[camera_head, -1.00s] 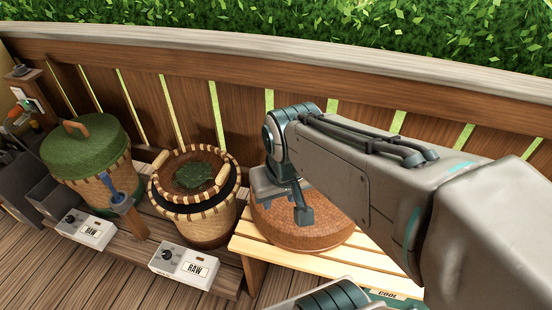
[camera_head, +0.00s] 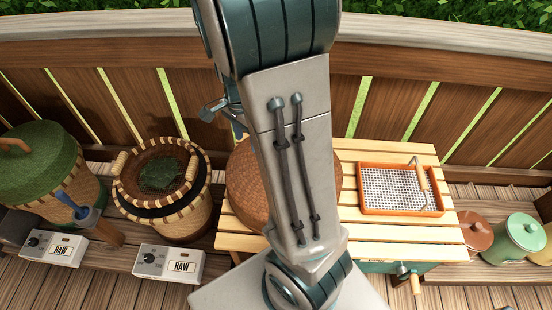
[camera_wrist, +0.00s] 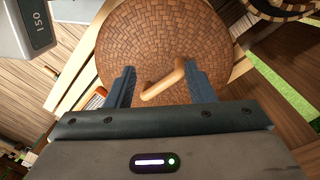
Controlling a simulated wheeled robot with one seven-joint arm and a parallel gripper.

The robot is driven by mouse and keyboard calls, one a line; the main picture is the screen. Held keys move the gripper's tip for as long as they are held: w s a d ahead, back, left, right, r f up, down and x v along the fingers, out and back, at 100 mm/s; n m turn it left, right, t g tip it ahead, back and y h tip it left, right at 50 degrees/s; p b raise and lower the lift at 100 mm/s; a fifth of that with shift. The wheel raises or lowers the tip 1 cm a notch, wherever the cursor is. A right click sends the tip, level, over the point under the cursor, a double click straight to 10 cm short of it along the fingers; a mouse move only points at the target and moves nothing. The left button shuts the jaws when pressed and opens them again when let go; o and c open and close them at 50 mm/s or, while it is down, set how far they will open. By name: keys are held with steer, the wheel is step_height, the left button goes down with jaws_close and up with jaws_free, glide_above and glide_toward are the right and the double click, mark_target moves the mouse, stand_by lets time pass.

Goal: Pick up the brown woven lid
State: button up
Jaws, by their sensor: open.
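The brown woven lid (camera_head: 244,186) lies on the slatted wooden table (camera_head: 354,231), partly hidden behind my arm in the head view. In the wrist view the round lid (camera_wrist: 165,45) fills the upper middle, and its light wooden handle (camera_wrist: 163,84) stands up near the edge closest to my gripper. My gripper (camera_wrist: 162,82) is open, with one dark finger on each side of the handle. The handle shows between the fingers; I cannot tell if either finger touches it.
An orange tray with a wire mesh (camera_head: 400,190) sits on the table's right half. A woven basket (camera_head: 163,190) and a green-lidded basket (camera_head: 48,175) stand left, with RAW boxes (camera_head: 168,264) in front. Lidded pots (camera_head: 516,238) stand right. A wooden fence (camera_head: 395,75) runs behind.

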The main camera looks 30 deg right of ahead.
steer(key=w+d+f+m+h, duration=0.1)
steer(key=d+f+m, duration=0.1)
steer(key=d+m, duration=0.1)
steer(key=w+d+f+m+g+h+p, duration=0.1)
steer(key=d+f+m, duration=0.2)
steer(key=m, duration=0.1)
steer(key=w+d+f+m+g+h, duration=0.1)
steer(key=w+d+f+m, duration=0.1)
steer(key=d+m, duration=0.1)
steer(key=shift+d+f+m+p, duration=0.15)
steer(key=shift+d+m+p, duration=0.15)
steer(key=shift+d+p, duration=0.15)
steer(key=x, duration=0.8)
steer(key=shift+d, duration=0.15)
steer(key=shift+s+d+f, duration=0.1)
steer(key=shift+s+f, duration=0.25)
steer(key=shift+f, duration=0.1)
steer(key=p+x, duration=0.1)
steer(key=x, duration=0.3)
steer(key=shift+s+f, duration=0.1)
steer(key=shift+f, duration=0.05)
jaws_close()
